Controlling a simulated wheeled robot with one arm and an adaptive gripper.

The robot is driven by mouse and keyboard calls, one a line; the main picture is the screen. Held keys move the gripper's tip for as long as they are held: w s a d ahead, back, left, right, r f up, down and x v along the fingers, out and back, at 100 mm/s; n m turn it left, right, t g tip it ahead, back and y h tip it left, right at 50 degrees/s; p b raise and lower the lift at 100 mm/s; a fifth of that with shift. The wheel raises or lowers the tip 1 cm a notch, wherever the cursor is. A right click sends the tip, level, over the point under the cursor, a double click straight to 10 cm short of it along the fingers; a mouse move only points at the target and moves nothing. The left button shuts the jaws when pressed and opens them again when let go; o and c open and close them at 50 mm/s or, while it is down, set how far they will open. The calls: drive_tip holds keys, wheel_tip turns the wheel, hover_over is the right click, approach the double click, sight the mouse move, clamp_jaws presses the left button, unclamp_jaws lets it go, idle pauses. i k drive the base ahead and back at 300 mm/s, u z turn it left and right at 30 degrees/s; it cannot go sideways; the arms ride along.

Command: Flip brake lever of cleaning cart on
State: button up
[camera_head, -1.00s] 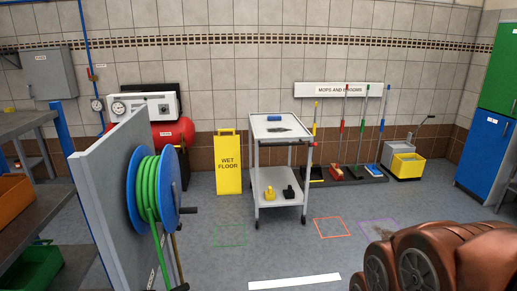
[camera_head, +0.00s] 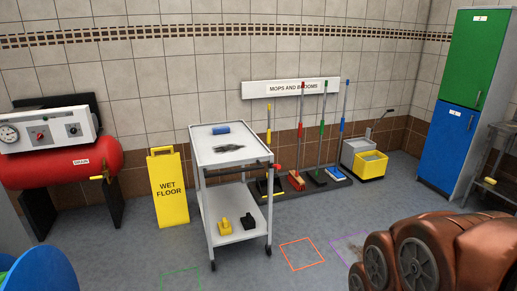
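The cleaning cart appears to be the white two-shelf trolley (camera_head: 218,190) standing left of centre on the floor. A dark handle bar (camera_head: 235,172) runs along its near top edge. A small red part (camera_head: 277,167) sits at the right end of this bar; it may be the brake lever, but it is too small to tell its position. The cart's top holds a blue block (camera_head: 220,130) and a dark smudge (camera_head: 228,148). A yellow item (camera_head: 225,227) and a black item (camera_head: 248,221) are on its lower shelf. My gripper is not in view; brown links of my arm fill the lower right.
A yellow wet floor sign (camera_head: 169,190) stands left of the cart. Mops and brooms stand on a dark rack (camera_head: 335,181) behind it, near a yellow bucket (camera_head: 371,166). An orange floor outline (camera_head: 302,254) lies right of the cart. The floor in front looks clear.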

sight(270, 166)
drive_tip(key=z, duration=0.25)
drive_tip(key=i, duration=1.15)
drive_tip(key=u, duration=0.6)
drive_tip(key=i, duration=1.1)
drive_tip(key=u, duration=0.8)
